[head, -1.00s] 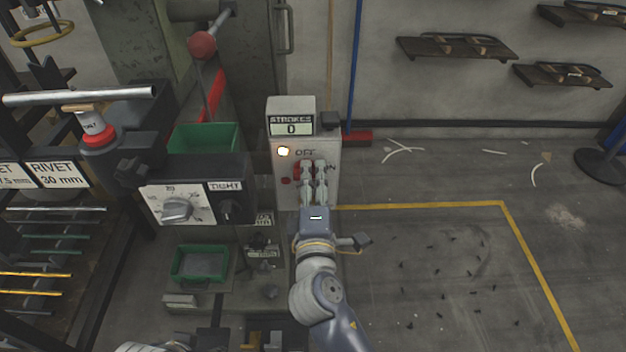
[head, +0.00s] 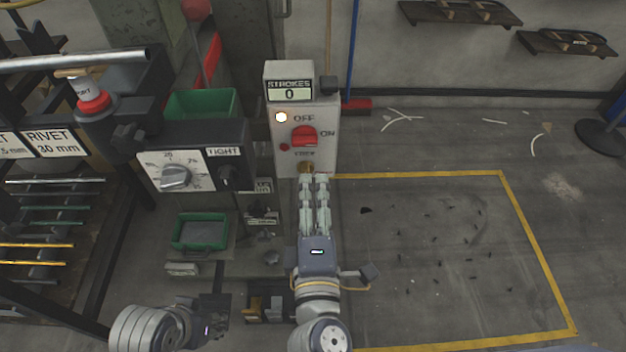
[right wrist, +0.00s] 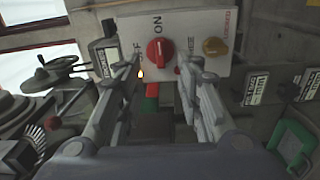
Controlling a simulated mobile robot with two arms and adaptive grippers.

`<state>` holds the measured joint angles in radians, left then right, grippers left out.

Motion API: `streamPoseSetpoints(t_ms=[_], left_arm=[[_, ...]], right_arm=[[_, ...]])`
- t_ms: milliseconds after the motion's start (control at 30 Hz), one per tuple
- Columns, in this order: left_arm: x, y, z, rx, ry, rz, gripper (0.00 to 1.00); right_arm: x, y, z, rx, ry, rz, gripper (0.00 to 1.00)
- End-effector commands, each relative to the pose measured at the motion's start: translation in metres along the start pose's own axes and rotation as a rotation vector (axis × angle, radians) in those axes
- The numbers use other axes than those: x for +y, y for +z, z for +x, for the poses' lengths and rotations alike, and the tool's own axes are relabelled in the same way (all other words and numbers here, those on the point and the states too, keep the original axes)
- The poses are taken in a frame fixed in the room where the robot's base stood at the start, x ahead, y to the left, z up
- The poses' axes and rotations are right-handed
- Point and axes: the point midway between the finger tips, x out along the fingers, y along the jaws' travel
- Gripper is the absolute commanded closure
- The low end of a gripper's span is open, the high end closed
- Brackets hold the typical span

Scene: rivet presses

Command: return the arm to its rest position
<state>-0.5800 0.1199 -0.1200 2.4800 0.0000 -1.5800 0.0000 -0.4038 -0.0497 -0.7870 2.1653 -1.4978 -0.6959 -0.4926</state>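My right gripper (head: 314,180) is just below and in front of the grey control box (head: 328,150), its two fingers pointing up at it. The right wrist view shows the fingers (right wrist: 158,70) apart with nothing between them. The red rotary switch (head: 304,136) is clear of the fingers; its bar lies sideways, along the line to the ON mark. It also shows in the right wrist view (right wrist: 160,50). My left gripper (head: 212,318) is low at the left, dark and small; its fingers are unclear.
The box's lamp (head: 281,117) is lit and the counter (head: 289,93) reads 0. A brass lock (head: 306,168) is close to my right fingertips. Green bins (head: 200,232) and a dial panel (head: 176,172) stand left. The yellow-lined floor (head: 440,250) at right is open.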

Motion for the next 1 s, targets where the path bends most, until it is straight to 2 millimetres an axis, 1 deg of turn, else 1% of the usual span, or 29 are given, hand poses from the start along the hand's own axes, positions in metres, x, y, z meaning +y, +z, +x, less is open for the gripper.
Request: streamPoseSetpoints(t_ms=[533,633,667,767,867,900,1000], left_arm=[[0.000,0.000,0.000,0.000,0.000,0.000,0.61],[0.000,0.000,0.000,0.000,0.000,0.000,0.61],[0.000,0.000,0.000,0.000,0.000,0.000,0.61],[0.000,0.000,0.000,0.000,0.000,0.000,0.61],[0.000,0.000,0.000,0.000,0.000,0.000,0.61],[0.000,0.000,0.000,0.000,0.000,0.000,0.61],[0.000,0.000,0.000,0.000,0.000,0.000,0.61]], right_arm=[[0.000,0.000,-0.002,0.000,0.000,-0.001,0.67],[-0.005,0.007,-0.001,-0.015,-0.019,0.020,0.67],[-0.009,0.012,0.000,-0.026,-0.033,0.036,0.67],[-0.031,0.042,0.002,-0.098,-0.117,0.132,0.67],[-0.065,0.084,-0.002,-0.210,-0.244,0.287,0.67],[-0.081,0.101,-0.006,-0.261,-0.301,0.356,0.67],[-0.115,0.138,-0.022,-0.385,-0.434,0.525,0.67]])
